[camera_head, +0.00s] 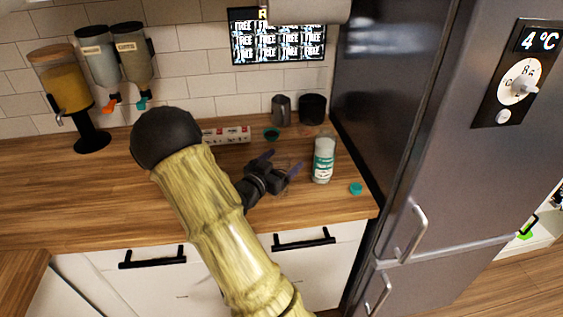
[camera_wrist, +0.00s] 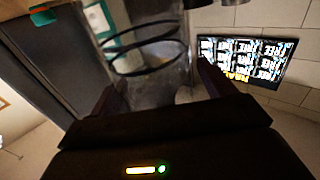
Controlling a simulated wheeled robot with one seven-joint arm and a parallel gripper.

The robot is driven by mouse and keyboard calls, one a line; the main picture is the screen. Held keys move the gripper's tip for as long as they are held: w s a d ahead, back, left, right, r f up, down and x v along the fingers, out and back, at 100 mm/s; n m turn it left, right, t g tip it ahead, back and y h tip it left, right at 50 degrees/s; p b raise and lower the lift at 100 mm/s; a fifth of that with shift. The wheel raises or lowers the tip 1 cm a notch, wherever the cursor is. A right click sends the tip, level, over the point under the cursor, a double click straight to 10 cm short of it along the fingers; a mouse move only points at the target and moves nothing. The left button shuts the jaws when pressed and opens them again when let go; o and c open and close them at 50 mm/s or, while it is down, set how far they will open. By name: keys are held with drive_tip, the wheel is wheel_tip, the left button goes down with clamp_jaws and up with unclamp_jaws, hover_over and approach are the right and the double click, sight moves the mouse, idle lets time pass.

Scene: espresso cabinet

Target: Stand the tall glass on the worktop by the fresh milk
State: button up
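The fresh milk is a white bottle with a teal label (camera_head: 323,160), standing on the worktop (camera_head: 345,206) near the fridge. Its label also shows behind the glass in the wrist view (camera_wrist: 103,20). The tall glass (camera_wrist: 150,62) is a clear cylinder with dark rings, seen between my fingers in the wrist view; in the head view it is too faint to outline. My gripper (camera_head: 279,165) is low over the worktop, left of the milk, its purple fingers spread apart. The wrist view shows a narrow gap between the glass and the right finger. Whether the glass's base touches the worktop is hidden.
A teal cap (camera_head: 356,188) lies right of the milk. A grey metal jug (camera_head: 281,109) and a black canister (camera_head: 312,109) stand at the back wall, with a red-and-white box (camera_head: 226,135) to their left. The fridge (camera_head: 440,130) bounds the right side.

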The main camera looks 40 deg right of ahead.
drive_tip(key=b+v, duration=0.1)
drive_tip(key=v, duration=1.1)
idle(0.5)
